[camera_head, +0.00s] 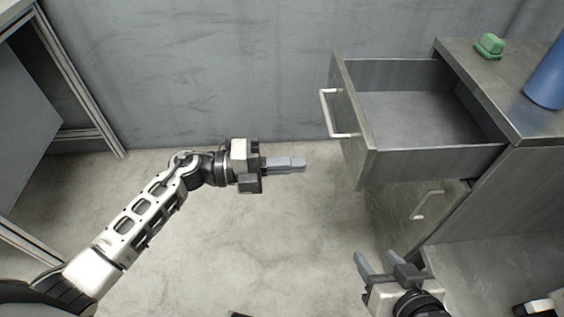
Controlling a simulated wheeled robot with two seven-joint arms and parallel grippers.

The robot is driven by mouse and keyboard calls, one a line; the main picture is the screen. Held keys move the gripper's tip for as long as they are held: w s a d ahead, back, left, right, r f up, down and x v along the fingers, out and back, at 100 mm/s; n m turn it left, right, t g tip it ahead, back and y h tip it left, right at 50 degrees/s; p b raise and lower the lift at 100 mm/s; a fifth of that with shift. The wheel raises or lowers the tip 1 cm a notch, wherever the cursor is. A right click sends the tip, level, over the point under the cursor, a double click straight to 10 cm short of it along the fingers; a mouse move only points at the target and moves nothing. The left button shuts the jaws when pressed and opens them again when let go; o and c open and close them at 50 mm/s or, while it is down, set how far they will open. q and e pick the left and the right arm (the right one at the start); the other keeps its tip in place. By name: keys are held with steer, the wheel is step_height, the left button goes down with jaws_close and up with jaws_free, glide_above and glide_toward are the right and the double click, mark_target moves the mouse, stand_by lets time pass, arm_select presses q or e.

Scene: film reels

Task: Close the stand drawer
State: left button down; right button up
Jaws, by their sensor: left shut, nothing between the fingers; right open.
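The stand (480,192) is a grey metal cabinet at the right of the head view. Its top drawer (352,112) is pulled far out to the left, and the inside that shows is empty. A pale bar handle (328,113) is on the drawer front. My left gripper (303,164) is shut and empty, pointing right, apart from the drawer front and to its left. My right gripper (376,262) is open and empty, low in the picture, below the open drawer and near the stand's lower front.
A lower drawer handle (427,204) shows on the stand's front. A green object (490,46) and a blue object (547,80) stand on the stand's top. A metal-framed table (75,80) is at the far left. The floor (240,240) between is clear.

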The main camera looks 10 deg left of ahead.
mark_target(356, 162)
arm_select(q)
steer(key=x, duration=0.9)
steer(key=shift+d, duration=0.25)
